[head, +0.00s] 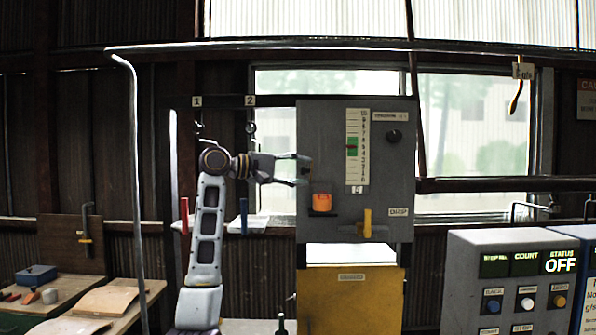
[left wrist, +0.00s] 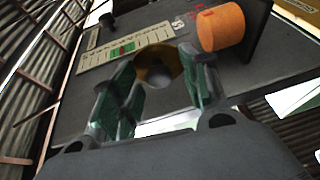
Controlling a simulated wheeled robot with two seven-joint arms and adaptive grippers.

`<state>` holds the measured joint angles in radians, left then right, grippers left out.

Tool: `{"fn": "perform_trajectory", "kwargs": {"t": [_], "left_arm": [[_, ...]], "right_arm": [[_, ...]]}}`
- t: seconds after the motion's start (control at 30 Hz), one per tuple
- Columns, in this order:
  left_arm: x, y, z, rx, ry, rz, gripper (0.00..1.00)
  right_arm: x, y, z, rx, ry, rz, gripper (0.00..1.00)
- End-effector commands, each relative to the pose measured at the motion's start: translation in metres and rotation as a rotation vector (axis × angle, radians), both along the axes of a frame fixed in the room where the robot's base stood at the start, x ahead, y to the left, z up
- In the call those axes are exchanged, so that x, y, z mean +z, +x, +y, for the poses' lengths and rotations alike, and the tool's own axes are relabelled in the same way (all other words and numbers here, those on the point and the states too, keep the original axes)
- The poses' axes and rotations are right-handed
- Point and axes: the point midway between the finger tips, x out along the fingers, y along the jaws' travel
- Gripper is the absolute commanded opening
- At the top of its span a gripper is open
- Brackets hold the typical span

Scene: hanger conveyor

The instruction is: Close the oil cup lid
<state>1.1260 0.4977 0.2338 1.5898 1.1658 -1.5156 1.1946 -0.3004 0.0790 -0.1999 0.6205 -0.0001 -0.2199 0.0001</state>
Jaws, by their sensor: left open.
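The oil cup looks like the orange cylinder (head: 321,202) on the front of the grey panel (head: 285,215). The cylinder also shows at the top right of the left wrist view (left wrist: 221,27). A round brass-coloured piece (left wrist: 158,64), possibly the cup's lid, shows beyond and between my fingers in the left wrist view. I cannot tell whether it touches them. My left gripper (head: 300,170) is open, above and slightly left of the orange cylinder. Its green-padded fingers point at the panel. My right gripper is not in view.
A yellow handle (head: 367,223) sits low on the panel, right of the cylinder. A scale with a green band (head: 352,146) and a black knob (head: 394,136) are above. A control console (head: 510,260) stands at the right, a workbench (head: 122,284) at the left.

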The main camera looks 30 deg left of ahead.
Motion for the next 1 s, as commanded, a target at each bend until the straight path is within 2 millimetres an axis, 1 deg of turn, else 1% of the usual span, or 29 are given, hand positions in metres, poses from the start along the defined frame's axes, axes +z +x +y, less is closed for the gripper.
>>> {"fn": "perform_trajectory", "kwargs": {"t": [0.07, 0.4, 0.43, 0.77, 1.0], "left_arm": [[-0.0002, -0.0001, 0.0001, 0.0, 0.0, 0.0, 0.46], [-0.0002, -0.0002, 0.0001, 0.0, 0.0, 0.0, 0.02], [-0.0003, -0.0002, 0.0001, 0.0, 0.0, 0.0, 0.0], [0.0008, 0.0001, -0.0002, 0.0, 0.016, 0.01, 0.0], [0.0032, 0.0012, -0.0026, -0.001, 0.07, 0.042, 0.0]], "right_arm": [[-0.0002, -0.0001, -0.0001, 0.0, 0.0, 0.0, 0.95], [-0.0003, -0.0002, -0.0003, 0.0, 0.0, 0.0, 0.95], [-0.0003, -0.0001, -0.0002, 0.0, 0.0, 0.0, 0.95], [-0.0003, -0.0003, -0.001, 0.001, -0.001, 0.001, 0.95], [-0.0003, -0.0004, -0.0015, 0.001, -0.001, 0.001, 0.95]]}}
